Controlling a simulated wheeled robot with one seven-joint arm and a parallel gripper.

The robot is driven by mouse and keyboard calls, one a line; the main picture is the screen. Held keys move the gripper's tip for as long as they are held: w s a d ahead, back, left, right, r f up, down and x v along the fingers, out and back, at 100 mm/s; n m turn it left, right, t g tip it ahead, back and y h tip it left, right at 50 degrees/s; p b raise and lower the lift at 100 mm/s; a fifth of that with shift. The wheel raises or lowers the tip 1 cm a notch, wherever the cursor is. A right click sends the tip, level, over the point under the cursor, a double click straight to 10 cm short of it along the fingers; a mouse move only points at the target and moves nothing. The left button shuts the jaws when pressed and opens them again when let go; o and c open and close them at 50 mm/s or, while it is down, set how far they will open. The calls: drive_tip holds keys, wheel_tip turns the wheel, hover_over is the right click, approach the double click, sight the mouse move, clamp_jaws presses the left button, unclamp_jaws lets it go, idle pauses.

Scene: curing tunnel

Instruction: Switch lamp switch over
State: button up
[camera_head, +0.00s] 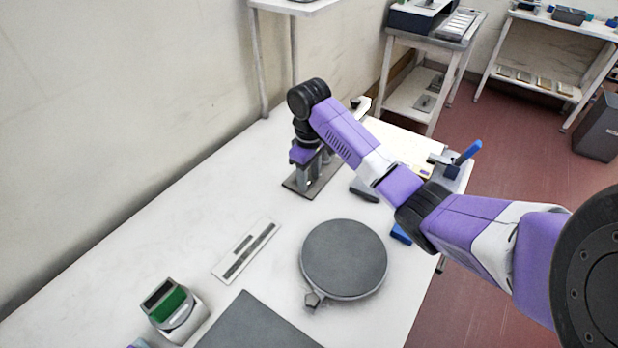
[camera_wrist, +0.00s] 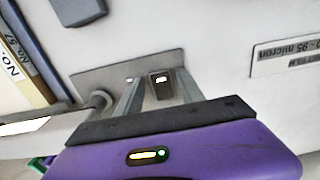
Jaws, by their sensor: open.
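A grey base plate (camera_head: 290,184) lies on the white table under my gripper (camera_head: 308,176). In the wrist view the plate (camera_wrist: 90,80) carries a small dark block with a bright top, which looks like the lamp switch (camera_wrist: 160,86), and a grey round post (camera_wrist: 97,102) to its left. My gripper (camera_wrist: 157,80) points at the plate, with its two grey fingers apart, one on each side of the dark block in the picture. I cannot tell whether they touch it. In the head view my wrist and fingers hide the switch.
A round grey disc (camera_head: 343,258), a white strip card (camera_head: 246,250), a green-topped device (camera_head: 174,308) and a dark mat (camera_head: 260,325) lie nearer on the table. A blue-handled tool (camera_head: 466,152) is at the right edge. Labelled strips (camera_wrist: 22,60) lie left in the wrist view.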

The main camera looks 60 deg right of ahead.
drive_tip(key=shift+f, duration=0.15)
drive_tip(key=shift+c, duration=0.3)
clamp_jaws()
drive_tip(key=shift+w+r+g+p, duration=0.25)
drive_tip(key=shift+g+p, duration=0.45)
drive_tip(key=shift+p, duration=0.15)
drive_tip(key=shift+w+f+g, duration=0.1)
drive_tip(key=shift+w+g, duration=0.05)
drive_tip(key=shift+g, duration=0.65)
drive_tip(key=shift+o, duration=0.3)
unclamp_jaws()
